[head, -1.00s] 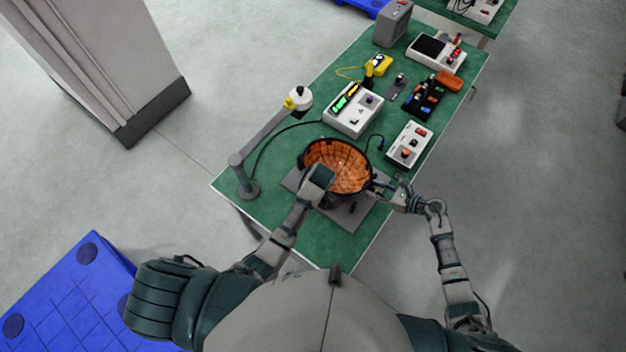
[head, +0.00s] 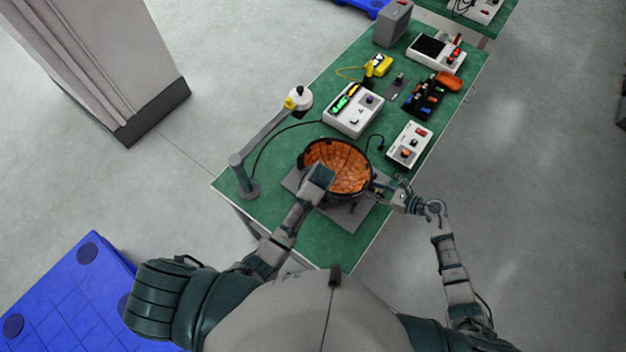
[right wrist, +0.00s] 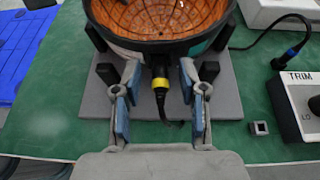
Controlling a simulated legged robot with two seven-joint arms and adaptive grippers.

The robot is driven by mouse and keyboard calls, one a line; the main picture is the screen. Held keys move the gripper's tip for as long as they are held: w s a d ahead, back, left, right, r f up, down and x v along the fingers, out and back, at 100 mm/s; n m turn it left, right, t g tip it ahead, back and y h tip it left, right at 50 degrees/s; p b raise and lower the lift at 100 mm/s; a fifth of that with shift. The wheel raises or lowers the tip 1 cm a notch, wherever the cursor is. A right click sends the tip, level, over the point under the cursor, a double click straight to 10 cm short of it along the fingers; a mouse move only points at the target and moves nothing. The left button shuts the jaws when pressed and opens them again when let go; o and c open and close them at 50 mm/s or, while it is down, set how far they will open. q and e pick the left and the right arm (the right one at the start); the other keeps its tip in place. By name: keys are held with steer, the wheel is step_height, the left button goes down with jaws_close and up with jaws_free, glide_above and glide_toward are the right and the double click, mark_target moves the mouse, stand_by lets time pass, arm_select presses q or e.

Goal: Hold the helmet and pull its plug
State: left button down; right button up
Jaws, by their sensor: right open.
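The helmet (head: 345,172) is an upturned bowl with an orange gridded inside and a dark rim, resting on a grey stand on the green table. It also shows in the right wrist view (right wrist: 160,12). Its plug (right wrist: 160,80), black with a yellow ring, hangs from the near side of the helmet with a dark cable below. My right gripper (right wrist: 159,92) is open, one finger on each side of the plug, with gaps visible on both sides. My left gripper (head: 318,184) is at the helmet's near-left rim; its fingers are hidden behind the hand.
A grey base plate (right wrist: 95,105) with dark posts lies under the helmet. A box marked TRIM (right wrist: 303,100) and a small square socket block (right wrist: 259,128) are to the right. A lamp arm (head: 262,135) stands left. The table's near corner is clear.

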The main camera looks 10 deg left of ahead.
jaws_close()
arm_select(q)
steer(key=shift+a, duration=0.1)
arm_select(e)
steer(key=shift+d, duration=0.15)
steer(key=shift+s+d, duration=0.35)
steer(key=shift+d, duration=0.55)
steer(key=shift+s+d, duration=0.35)
steer(key=shift+d, duration=0.5)
steer(key=shift+s+d, duration=0.35)
steer(key=shift+d, duration=0.55)
arm_select(q)
steer(key=c, duration=1)
jaws_free()
steer(key=shift+c, duration=0.2)
